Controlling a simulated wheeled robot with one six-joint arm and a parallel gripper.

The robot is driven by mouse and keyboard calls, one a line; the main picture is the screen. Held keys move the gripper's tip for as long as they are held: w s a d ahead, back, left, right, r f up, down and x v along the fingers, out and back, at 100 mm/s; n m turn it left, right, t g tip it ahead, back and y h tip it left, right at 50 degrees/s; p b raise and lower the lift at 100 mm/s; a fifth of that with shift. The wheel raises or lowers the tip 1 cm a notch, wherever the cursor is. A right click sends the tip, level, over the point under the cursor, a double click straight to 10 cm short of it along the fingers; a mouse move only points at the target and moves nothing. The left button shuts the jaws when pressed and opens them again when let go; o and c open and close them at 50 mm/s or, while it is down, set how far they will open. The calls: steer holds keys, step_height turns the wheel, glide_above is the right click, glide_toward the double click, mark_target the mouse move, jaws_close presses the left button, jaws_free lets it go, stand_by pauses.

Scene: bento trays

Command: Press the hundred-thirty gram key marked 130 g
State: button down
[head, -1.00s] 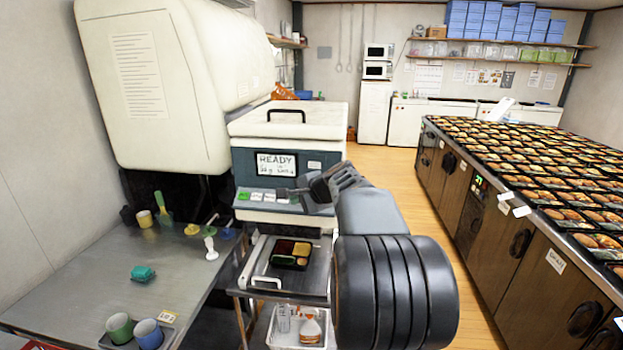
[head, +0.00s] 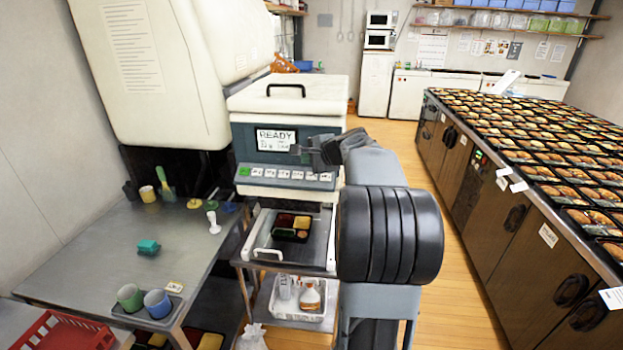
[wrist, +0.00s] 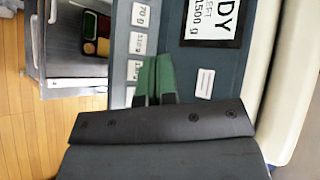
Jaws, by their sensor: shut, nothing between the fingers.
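The machine's control panel (head: 288,158) carries a READY screen (head: 272,139) above a row of small keys (head: 284,174), the leftmost green and the others white. In the head view the key labels are too small to read. The wrist view shows a key marked 70 g (wrist: 139,14), a second key (wrist: 136,43) with a blurred gram label, and a third key (wrist: 133,70) partly hidden by my gripper. I cannot tell which key reads 130 g. My gripper (head: 297,150) is shut and empty, in front of the screen's right side and above the key row; contact cannot be judged.
A food tray (head: 305,236) sits on the metal shelf below the panel. The steel table (head: 95,252) at left holds cups and small tools. Counters (head: 480,175) covered with bento trays stand at right. The wooden floor between is clear.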

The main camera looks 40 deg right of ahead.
mark_target(303, 175)
steer(key=shift+w+d+f+b, duration=0.4)
steer(key=shift+f+b, duration=0.1)
steer(key=shift+f, duration=0.5)
steer(key=shift+w+d+f+b, duration=0.4)
steer(key=shift+w+f+b, duration=0.1)
steer(key=shift+f, duration=0.5)
steer(key=shift+w+d+f+b, duration=0.4)
steer(key=shift+f+b, duration=0.1)
steer(key=shift+f, duration=0.5)
steer(key=shift+f, duration=0.15)
steer(key=shift+w+d+f+b, duration=0.15)
steer(key=shift+f+b, duration=0.1)
steer(key=shift+b, duration=0.15)
steer(key=shift+w+d+f, duration=0.1)
steer(key=shift+d+f, duration=0.05)
steer(key=shift+f, duration=0.25)
stand_by(0.4)
steer(key=shift+r, duration=0.15)
steer(key=shift+s+a+r, duration=0.3)
steer(key=shift+r, duration=0.35)
stand_by(0.4)
steer(key=r, duration=0.1)
steer(key=s+a+r+p, duration=0.1)
steer(key=r, duration=0.1)
steer(key=r+p, duration=0.1)
steer(key=shift+s+a+r, duration=0.15)
steer(key=shift+s+a, duration=0.25)
